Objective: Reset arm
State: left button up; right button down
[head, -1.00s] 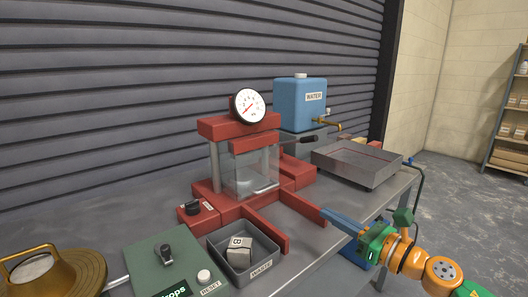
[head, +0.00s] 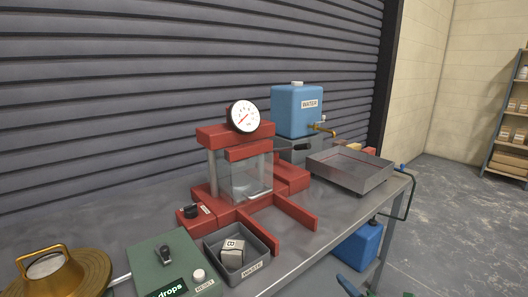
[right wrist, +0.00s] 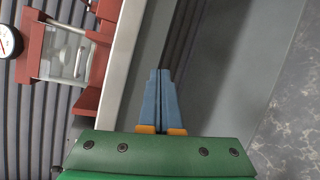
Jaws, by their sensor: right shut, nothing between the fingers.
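My right gripper (right wrist: 160,75) is shut and empty in the right wrist view, its blue fingers together. It hangs beyond the table's front edge, apart from everything on the table. In the head view only a small part of my right gripper (head: 350,287) shows at the bottom edge. The red press (head: 235,165) with its round gauge (head: 242,116) and clear guard stands mid-table; it also shows in the right wrist view at the upper left. My left gripper is not in view.
A waste bin (head: 262,270) holding a grey block (head: 232,252), a green drops box (head: 166,262) and a brass piece (head: 65,281) stand at the front left. A blue water tank (head: 297,112) and metal tray (head: 350,172) stand at the back right. A blue container (head: 358,246) is below the table.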

jog(key=s+d+f+m+g+h+p, duration=0.3)
jog(key=s+f+m+g, duration=0.4)
jog(key=s+f+m, duration=1.05)
jog(key=s+a+f+m+g, duration=0.1)
jog(key=s+f, duration=0.3)
jog(key=s, duration=0.5)
jog(key=s+a+f+m+g+p, duration=0.1)
jog(key=s+a+f+m+g, duration=0.1)
jog(key=s, duration=0.8)
jog(key=s+a+f+m+g+h, duration=0.1)
jog(key=s+a+f+m+g, duration=0.1)
jog(key=s+f, duration=0.4)
jog(key=s+g, duration=0.1)
jog(key=s, duration=0.3)
jog(key=shift+a+g+p, duration=0.3)
jog(key=shift+p, duration=0.1)
jog(key=shift+s, duration=0.1)
